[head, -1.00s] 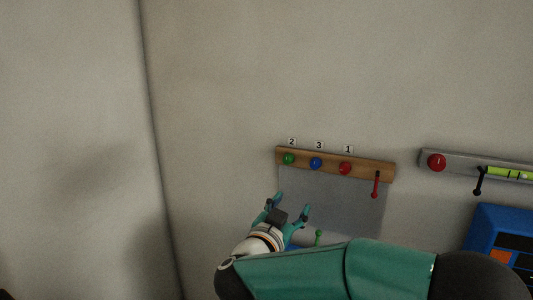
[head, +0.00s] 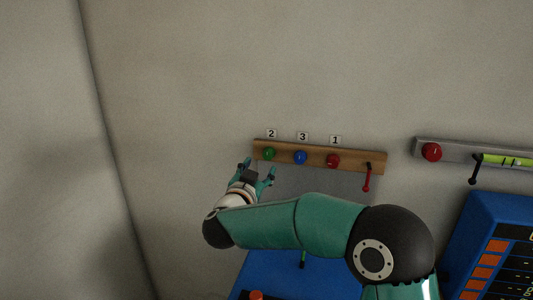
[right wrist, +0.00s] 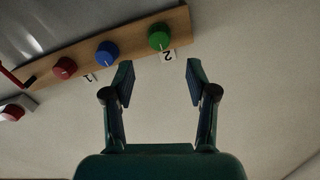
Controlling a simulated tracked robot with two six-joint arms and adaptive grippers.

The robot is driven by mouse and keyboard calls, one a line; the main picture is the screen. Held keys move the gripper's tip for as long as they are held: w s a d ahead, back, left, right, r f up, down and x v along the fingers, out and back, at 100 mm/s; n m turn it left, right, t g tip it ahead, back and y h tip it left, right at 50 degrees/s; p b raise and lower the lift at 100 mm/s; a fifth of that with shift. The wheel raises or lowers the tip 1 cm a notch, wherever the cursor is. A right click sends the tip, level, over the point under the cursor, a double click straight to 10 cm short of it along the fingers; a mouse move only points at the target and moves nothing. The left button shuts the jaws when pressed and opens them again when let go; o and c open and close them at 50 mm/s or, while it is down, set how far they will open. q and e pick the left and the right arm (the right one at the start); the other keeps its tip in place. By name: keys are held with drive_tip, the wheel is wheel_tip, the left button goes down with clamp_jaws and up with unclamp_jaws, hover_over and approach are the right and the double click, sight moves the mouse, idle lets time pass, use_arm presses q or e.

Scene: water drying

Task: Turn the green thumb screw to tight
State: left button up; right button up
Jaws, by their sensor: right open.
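The green thumb screw (head: 269,153) is a round knob at the left end of a wooden rail (head: 317,156) on the wall, under the label 2. In the right wrist view the green knob (right wrist: 159,37) shows with a pale mark on its rim, beyond and between the fingertips. My right gripper (head: 258,169) is open and empty, just below the green knob in the head view. Its two fingers also show spread in the right wrist view (right wrist: 159,78), apart from the knob. My left gripper is not in view.
A blue knob (head: 300,157) and a red knob (head: 333,161) sit right of the green one. A red lever (head: 367,177) hangs at the rail's right end. A grey rail (head: 470,152) and a blue panel (head: 500,235) stand further right.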

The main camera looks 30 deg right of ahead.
sight(268, 155)
drive_tip(key=p+x, duration=0.1)
drive_tip(key=x, duration=0.5)
drive_tip(key=shift+w+d, duration=0.25)
drive_tip(key=shift+w, duration=0.05)
drive_tip(key=shift+p+x, duration=0.4)
drive_tip(key=shift+x, duration=0.4)
drive_tip(key=shift+s+d, duration=0.1)
